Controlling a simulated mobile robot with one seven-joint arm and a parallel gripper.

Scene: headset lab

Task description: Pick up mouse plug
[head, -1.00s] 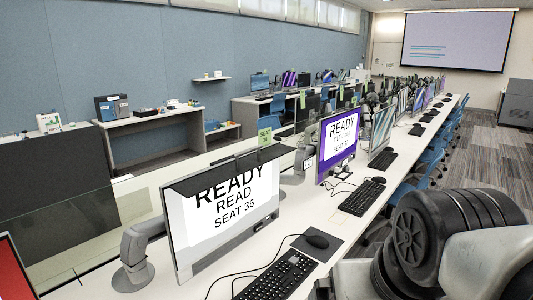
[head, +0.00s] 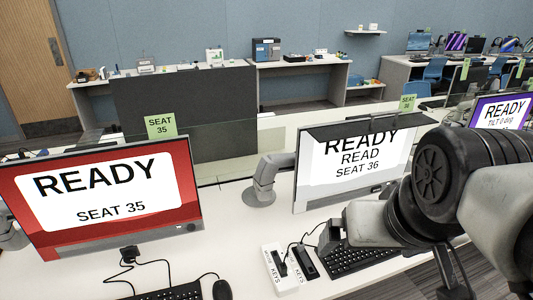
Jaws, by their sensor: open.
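A white holder (head: 268,250) with lettering that reads KEYS stands on the desk, low in the middle of the head view. Two dark plug-like pieces sit at it, a left one (head: 279,264) and a right one (head: 306,263). I cannot tell which is the mouse plug. A thin black cable runs near the right piece. My gripper (head: 330,238) shows as a small dark shape at the end of my pale arm, just right of the holder and above the keyboard's left end. It is open; its fingertips are hard to make out.
The red seat 35 monitor (head: 110,200) stands left and the seat 36 monitor (head: 345,172) stands behind the holder. A keyboard (head: 360,257) lies right of it. A black mouse (head: 222,289) and a cabled dark block (head: 129,253) are at left. Bare desk (head: 235,240) lies between.

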